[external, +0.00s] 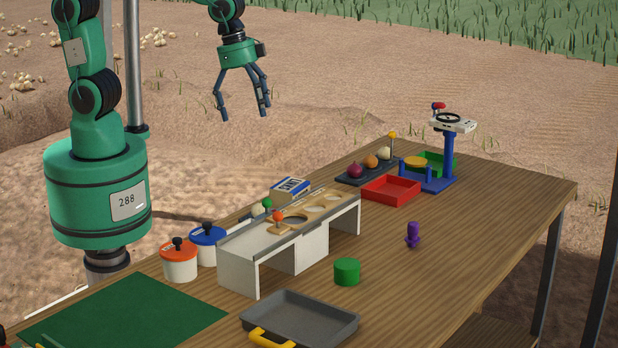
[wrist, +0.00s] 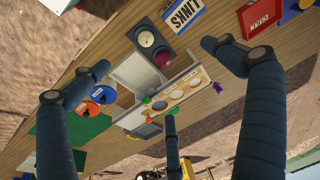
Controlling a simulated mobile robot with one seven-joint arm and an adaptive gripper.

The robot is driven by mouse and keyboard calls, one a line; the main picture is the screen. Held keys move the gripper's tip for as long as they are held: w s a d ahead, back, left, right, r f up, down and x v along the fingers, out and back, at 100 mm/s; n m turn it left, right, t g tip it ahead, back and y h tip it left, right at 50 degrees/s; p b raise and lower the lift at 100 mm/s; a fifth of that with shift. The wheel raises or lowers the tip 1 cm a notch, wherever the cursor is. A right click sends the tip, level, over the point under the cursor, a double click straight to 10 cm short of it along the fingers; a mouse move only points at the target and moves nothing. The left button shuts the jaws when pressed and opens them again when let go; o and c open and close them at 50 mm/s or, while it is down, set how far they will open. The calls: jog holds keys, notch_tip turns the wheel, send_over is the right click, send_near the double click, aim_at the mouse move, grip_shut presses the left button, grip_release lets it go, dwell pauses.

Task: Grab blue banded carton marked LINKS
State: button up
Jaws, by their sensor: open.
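The blue banded carton (external: 290,187) shows in the external view just behind the white stand, with its lower part hidden by the stand. In the wrist view the carton (wrist: 184,14), blue and white with the word LINKS, is at the top, cut off by the frame edge. My three-fingered gripper (external: 245,108) is open and empty, high above and behind the table, up and to the left of the carton in the external view. Its spread fingers (wrist: 160,75) also fill much of the wrist view, and none touches the carton.
The white stand (external: 247,274) with a holed board is in front of the carton. Two lidded pots (external: 179,262) stand at left. A red tray (external: 391,190), an onion tray and a blue scale (external: 448,155) stand at the far end. The front right of the table is mostly clear.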

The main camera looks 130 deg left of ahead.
jog(key=g+p, duration=0.1)
jog(key=p, duration=0.1)
send_over(289, 184)
jog(key=s, duration=0.2)
notch_tip(289, 184, down, 11)
jog(key=shift+w+d+f+n, duration=0.1)
jog(key=shift+d+f+n, duration=0.05)
jog(key=shift+f+n, duration=0.15)
jog(key=shift+f, duration=0.1)
jog(key=shift+w+f+b, duration=0.2)
jog(key=shift+f+b, duration=0.15)
jog(key=shift+f, duration=1.05)
jog(key=shift+w+f+b, duration=0.25)
jog(key=shift+f+b, duration=0.05)
jog(key=shift+f, duration=1.05)
jog(key=shift+w+f+b, duration=0.2)
jog(key=shift+f+b, duration=0.15)
jog(key=shift+f, duration=1.05)
jog(key=shift+f, duration=0.1)
jog(key=shift+w+a+f+b, duration=0.15)
jog(key=shift+f+b, duration=0.3)
jog(key=shift+f, duration=0.8)
jog(key=shift+w+a+f+b, duration=0.1)
jog(key=shift+w+f+b, duration=0.25)
jog(key=shift+f, duration=0.85)
jog(key=shift+s, duration=0.1)
